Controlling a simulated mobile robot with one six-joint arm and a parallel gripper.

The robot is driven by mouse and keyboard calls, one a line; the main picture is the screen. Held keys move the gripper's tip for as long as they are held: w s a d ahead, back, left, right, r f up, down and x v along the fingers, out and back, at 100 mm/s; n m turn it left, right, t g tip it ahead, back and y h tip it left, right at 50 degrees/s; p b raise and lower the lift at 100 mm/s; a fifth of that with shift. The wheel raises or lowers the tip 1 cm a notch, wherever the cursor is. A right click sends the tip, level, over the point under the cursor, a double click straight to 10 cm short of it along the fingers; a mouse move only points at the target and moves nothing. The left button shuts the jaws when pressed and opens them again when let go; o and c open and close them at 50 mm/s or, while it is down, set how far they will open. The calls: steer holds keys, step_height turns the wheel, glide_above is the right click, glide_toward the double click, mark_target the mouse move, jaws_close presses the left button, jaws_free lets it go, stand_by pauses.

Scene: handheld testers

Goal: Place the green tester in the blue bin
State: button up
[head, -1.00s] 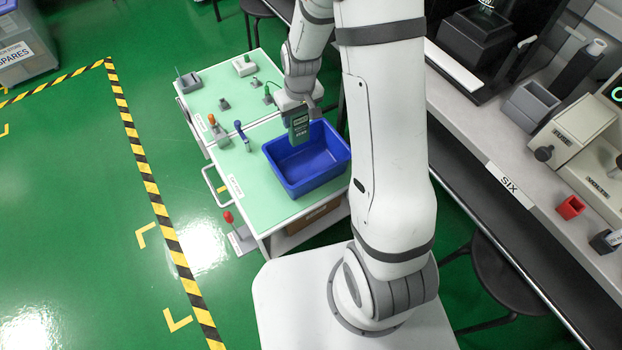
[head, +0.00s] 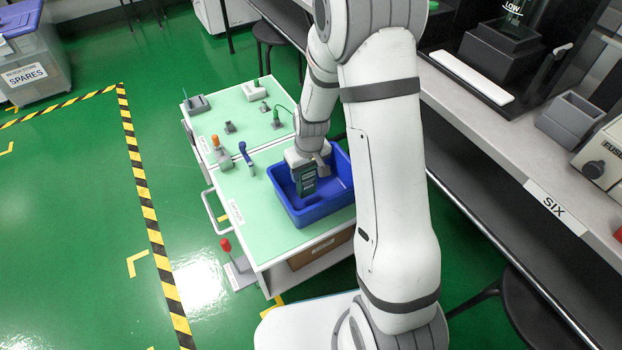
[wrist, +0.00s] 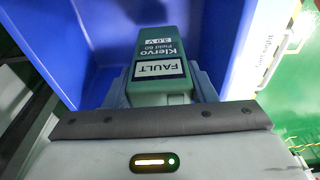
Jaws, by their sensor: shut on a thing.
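The green tester (head: 307,183) is held in my gripper (head: 304,172), within the blue bin's outline in the head view. In the wrist view the tester (wrist: 162,58) points away from my gripper (wrist: 160,90), with labels reading "FAULT" and "Klervo". My gripper is shut on it. The blue bin (head: 312,214) stands on the green-topped cart; its blue walls (wrist: 75,35) surround the tester in the wrist view. Whether the tester touches the bin floor I cannot tell.
The cart top (head: 240,190) also carries an orange-tipped tool (head: 221,152), a blue-handled tool (head: 246,158) and several small holders. A red-knobbed device (head: 228,246) sits at the cart's front left. A workbench (head: 500,150) runs along the right.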

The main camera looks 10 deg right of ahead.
mark_target(306, 185)
steer(key=shift+f+b, duration=0.35)
steer(key=shift+f, duration=1)
steer(key=shift+f, duration=0.15)
steer(key=o, duration=1)
steer(key=shift+o, duration=0.2)
